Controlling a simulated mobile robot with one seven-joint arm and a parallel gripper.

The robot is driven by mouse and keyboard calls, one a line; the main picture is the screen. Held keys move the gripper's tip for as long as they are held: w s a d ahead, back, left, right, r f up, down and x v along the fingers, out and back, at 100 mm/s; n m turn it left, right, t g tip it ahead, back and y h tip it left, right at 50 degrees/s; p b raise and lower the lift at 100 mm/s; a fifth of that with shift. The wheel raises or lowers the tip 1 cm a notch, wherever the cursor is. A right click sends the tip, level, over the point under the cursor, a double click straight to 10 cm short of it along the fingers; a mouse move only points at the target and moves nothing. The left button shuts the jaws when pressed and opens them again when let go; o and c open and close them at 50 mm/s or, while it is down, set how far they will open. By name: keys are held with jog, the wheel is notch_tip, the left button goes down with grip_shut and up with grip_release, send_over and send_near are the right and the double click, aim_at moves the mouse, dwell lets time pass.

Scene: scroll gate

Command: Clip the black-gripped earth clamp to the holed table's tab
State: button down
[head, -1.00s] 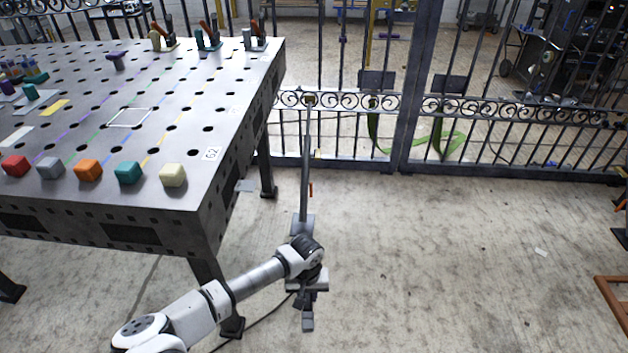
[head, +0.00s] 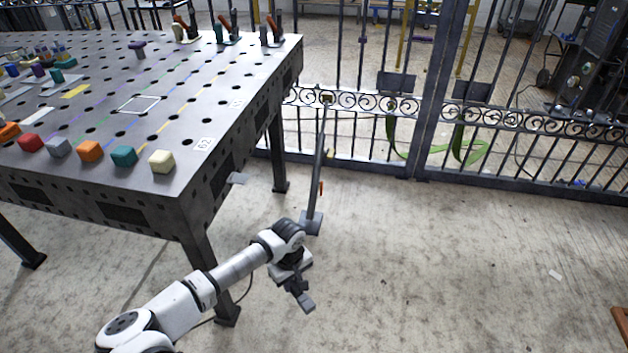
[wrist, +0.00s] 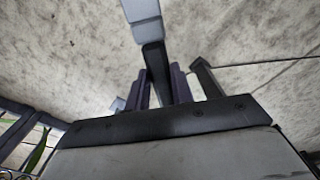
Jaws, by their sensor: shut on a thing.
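The holed table (head: 190,110) stands at the left of the head view. A small flat grey tab (head: 237,178) sticks out from its right side, below the top. My gripper (head: 296,281) is low, in front of and to the right of the tab, apart from it. It is shut on the earth clamp (head: 305,302), which points down and right. In the wrist view, the dark fingers (wrist: 160,88) hold the clamp's black grip (wrist: 155,66), with a pale grey end (wrist: 143,18) beyond. The clamp's jaw opening cannot be made out.
A grey post on a foot (head: 312,222) stands behind my gripper. A table leg (head: 210,280) is to its left. The barred gate (head: 433,120) closes off the back. Coloured blocks (head: 90,151) sit on the table. The floor at right is largely clear.

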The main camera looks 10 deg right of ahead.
jog(key=w+d+r+m, duration=0.2)
jog(key=w+r+m, duration=0.2)
jog(key=r+m, duration=0.5)
jog(key=w+d+r+m+p, duration=0.1)
jog(key=w+d+r+m, duration=0.25)
jog(key=r+m, duration=0.55)
jog(key=w+d+r+m, duration=0.2)
jog(key=w+r+m, duration=0.2)
jog(key=r+m, duration=0.5)
jog(key=w+a+f+m, duration=0.1)
jog(key=w+a, duration=0.1)
jog(key=a, duration=0.4)
jog(key=shift+a, duration=0.4)
jog(key=shift+w, duration=0.1)
jog(key=shift+w+a, duration=0.1)
jog(key=shift+a, duration=0.1)
jog(key=shift+w+a, duration=0.2)
jog(key=shift+a, duration=0.5)
jog(key=shift+w+a, duration=0.1)
jog(key=shift+a, duration=0.15)
dwell(0.7)
